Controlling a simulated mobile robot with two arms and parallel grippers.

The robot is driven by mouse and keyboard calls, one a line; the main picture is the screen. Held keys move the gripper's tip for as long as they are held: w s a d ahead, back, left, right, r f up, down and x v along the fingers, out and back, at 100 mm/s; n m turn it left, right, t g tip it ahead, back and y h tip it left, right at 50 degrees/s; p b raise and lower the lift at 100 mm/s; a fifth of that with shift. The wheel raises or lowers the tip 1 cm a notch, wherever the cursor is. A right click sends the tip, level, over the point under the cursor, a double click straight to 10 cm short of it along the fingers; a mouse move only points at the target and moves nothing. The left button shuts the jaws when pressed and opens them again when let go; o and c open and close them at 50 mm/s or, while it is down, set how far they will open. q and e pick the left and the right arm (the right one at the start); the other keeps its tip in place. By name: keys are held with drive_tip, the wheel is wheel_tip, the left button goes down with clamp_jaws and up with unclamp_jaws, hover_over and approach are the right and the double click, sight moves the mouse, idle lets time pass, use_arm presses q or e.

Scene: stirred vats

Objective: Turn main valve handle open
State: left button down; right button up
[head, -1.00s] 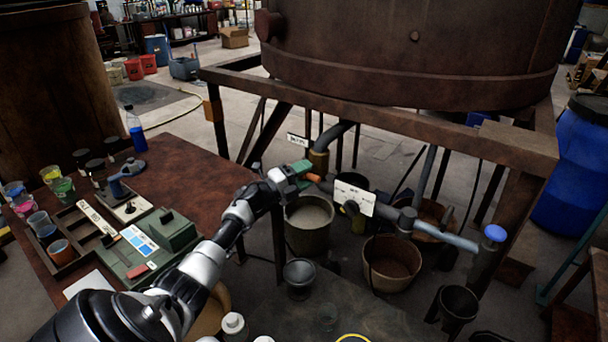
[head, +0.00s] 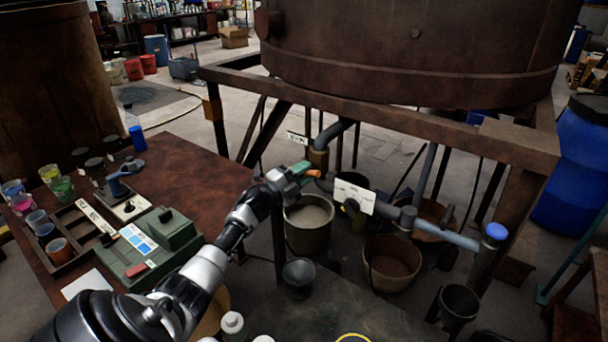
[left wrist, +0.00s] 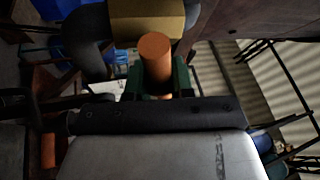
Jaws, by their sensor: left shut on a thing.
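The main valve is a brass body (head: 318,160) on the grey pipe under the big rusty vat, beside a small white label (head: 297,138). Its orange handle (head: 313,173) sticks out past the green fingers of my left gripper (head: 302,170). In the left wrist view, the handle's orange round end (left wrist: 155,58) stands between the green fingers of the left gripper (left wrist: 156,82), which are shut on it. The brass body (left wrist: 148,28) is just beyond. The handle's inner part is hidden by the fingers. My right gripper is not in view.
A second white label (head: 354,197) hangs on the lower pipe, right of the valve. Buckets (head: 308,222) stand below the pipes. The vat's frame beam (head: 380,115) crosses above. A table (head: 185,170) with cups and a green box (head: 165,240) lies left.

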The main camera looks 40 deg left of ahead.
use_arm(q)
drive_tip(key=n+t+y, duration=0.1)
drive_tip(key=n+y, duration=0.1)
drive_tip(key=n, duration=0.3)
drive_tip(key=n+y, duration=0.1)
drive_tip(key=n, duration=0.1)
drive_tip(key=n+t+y, duration=0.1)
drive_tip(key=n+y, duration=0.1)
drive_tip(key=n, duration=0.1)
drive_tip(key=shift+r, duration=0.15)
drive_tip(key=n+y+p, duration=0.1)
drive_tip(key=n+y, duration=0.2)
drive_tip(key=n, duration=0.3)
drive_tip(key=shift+a+n+g+y+p, duration=0.1)
drive_tip(key=shift+n+g+y+p, duration=0.25)
drive_tip(key=shift+n+y, duration=0.8)
drive_tip(key=shift+n+g+y+p, duration=0.15)
drive_tip(key=shift+n+y+p, duration=0.4)
drive_tip(key=shift+n, duration=1.5)
drive_tip(key=c, duration=1)
unclamp_jaws()
